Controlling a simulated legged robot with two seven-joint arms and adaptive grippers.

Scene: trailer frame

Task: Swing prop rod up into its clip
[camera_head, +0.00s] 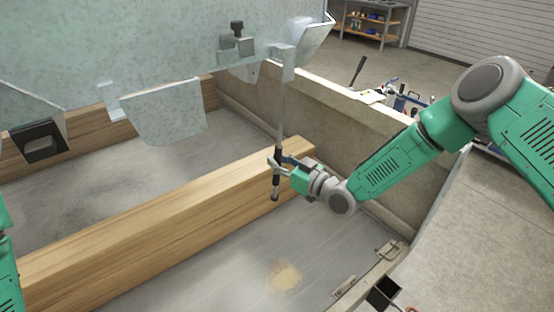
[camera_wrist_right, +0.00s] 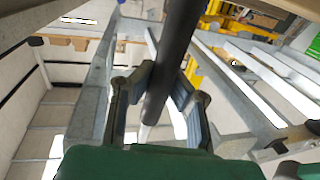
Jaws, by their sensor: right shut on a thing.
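The prop rod (camera_head: 281,118) hangs nearly upright from a bracket (camera_head: 284,62) on the grey trailer frame (camera_head: 150,45). Its lower part has a black sleeve and its tip hangs free beside the wooden beam. My right gripper (camera_head: 278,163) is shut around the black sleeve. In the right wrist view the dark rod (camera_wrist_right: 176,45) passes between the two fingers (camera_wrist_right: 160,100). A small block-like fitting with a dark knob (camera_head: 237,40) sits on the frame left of the bracket; I cannot tell whether it is the clip. My left gripper is out of view.
A long wooden beam (camera_head: 160,215) lies just left of the rod's lower end, and another lies farther back. A low concrete-coloured wall (camera_head: 330,110) stands behind my right gripper. The grey floor (camera_head: 230,270) in front is mostly clear, with a hinge-like fitting (camera_head: 388,250) at right.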

